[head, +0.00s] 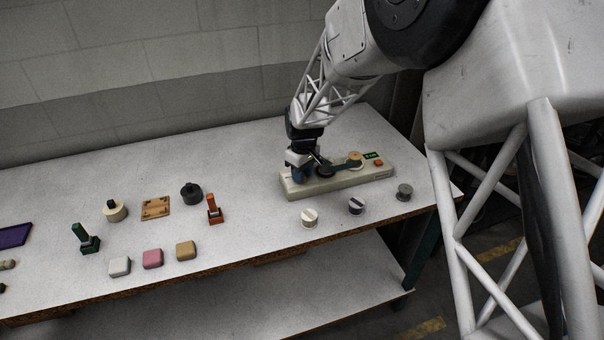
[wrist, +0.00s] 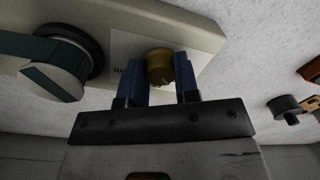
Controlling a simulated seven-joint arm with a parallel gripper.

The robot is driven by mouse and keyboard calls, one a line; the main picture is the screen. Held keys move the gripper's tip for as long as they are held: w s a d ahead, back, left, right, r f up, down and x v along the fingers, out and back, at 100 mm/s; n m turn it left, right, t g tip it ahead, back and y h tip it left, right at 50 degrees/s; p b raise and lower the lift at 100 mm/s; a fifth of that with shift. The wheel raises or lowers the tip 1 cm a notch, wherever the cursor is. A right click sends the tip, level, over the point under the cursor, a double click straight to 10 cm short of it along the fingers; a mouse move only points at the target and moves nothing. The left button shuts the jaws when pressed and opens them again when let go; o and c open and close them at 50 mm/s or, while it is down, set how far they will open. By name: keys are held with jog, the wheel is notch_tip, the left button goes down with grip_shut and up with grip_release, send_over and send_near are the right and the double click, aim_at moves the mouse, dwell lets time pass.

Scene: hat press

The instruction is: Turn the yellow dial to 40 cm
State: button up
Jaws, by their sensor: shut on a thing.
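The yellow dial (wrist: 159,66) sits at one end of the long beige base (wrist: 208,32). In the wrist view my gripper (wrist: 161,75) has its two blue fingers on either side of the dial, shut on it. A white label with dark print (wrist: 120,45) lies beside the dial, partly hidden by a finger; I cannot read a setting. In the head view my gripper (head: 299,176) is down at the left end of the base (head: 342,186), and the dial is hidden behind it.
On the base are a teal lever (head: 343,163), a wooden disc (head: 355,156), a red button (head: 379,162) and a green sign (head: 372,155). Several round knobs stand in front, including a white one (head: 309,218). An orange-handled stamp (head: 214,210) and several blocks stand left.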

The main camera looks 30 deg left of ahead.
dwell(0.3)
jog(key=o, duration=0.9)
jog(key=shift+r, duration=0.1)
jog(key=shift+w+r, duration=0.15)
jog(key=shift+r, duration=3.7)
